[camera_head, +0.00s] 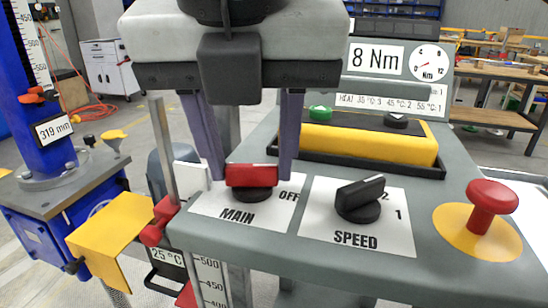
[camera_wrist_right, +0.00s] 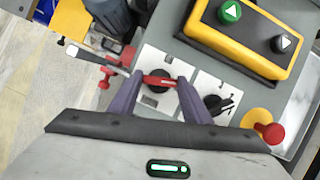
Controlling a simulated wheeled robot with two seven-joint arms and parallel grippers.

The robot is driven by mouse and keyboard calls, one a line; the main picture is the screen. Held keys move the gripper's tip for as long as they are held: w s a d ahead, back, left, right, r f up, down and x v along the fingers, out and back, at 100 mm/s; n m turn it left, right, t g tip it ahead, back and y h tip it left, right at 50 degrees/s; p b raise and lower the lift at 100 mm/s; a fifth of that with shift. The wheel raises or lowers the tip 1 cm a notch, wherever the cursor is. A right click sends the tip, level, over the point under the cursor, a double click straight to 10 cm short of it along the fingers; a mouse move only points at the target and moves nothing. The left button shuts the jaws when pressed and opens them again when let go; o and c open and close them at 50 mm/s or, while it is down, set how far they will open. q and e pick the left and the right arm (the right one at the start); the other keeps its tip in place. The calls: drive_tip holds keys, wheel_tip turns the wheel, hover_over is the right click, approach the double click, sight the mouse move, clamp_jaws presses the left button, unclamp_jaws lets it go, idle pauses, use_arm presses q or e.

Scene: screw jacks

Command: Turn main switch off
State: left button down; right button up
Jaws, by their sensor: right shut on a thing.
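The main switch is a red knob (camera_head: 252,175) on a dark base, on a white plate marked MAIN and OFF (camera_head: 237,209). It also shows in the right wrist view (camera_wrist_right: 159,83). My right gripper (camera_head: 251,168) comes down from above with its two purple fingers on either side of the knob, shut on it. In the right wrist view the fingers (camera_wrist_right: 158,88) reach the knob's two ends. The knob's bar lies crosswise between the fingers. An ON mark cannot be seen; that part of the plate is partly covered. My left gripper is not in view.
Right of the main switch is a black SPEED knob (camera_head: 360,199), then a red mushroom button (camera_head: 490,202) on a yellow disc. Behind stands a yellow box (camera_head: 370,144) with green and black buttons. A grey lever (camera_head: 172,150) rises close on the left.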

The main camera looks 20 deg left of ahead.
drive_tip(key=shift+a+m+h, duration=0.1)
drive_tip(key=shift+m+h, duration=0.3)
drive_tip(key=shift+m, duration=1.2)
drive_tip(key=shift+h, duration=0.3)
drive_tip(key=o, duration=1)
drive_tip(key=shift+o, duration=0.2)
drive_tip(key=shift+r, duration=0.1)
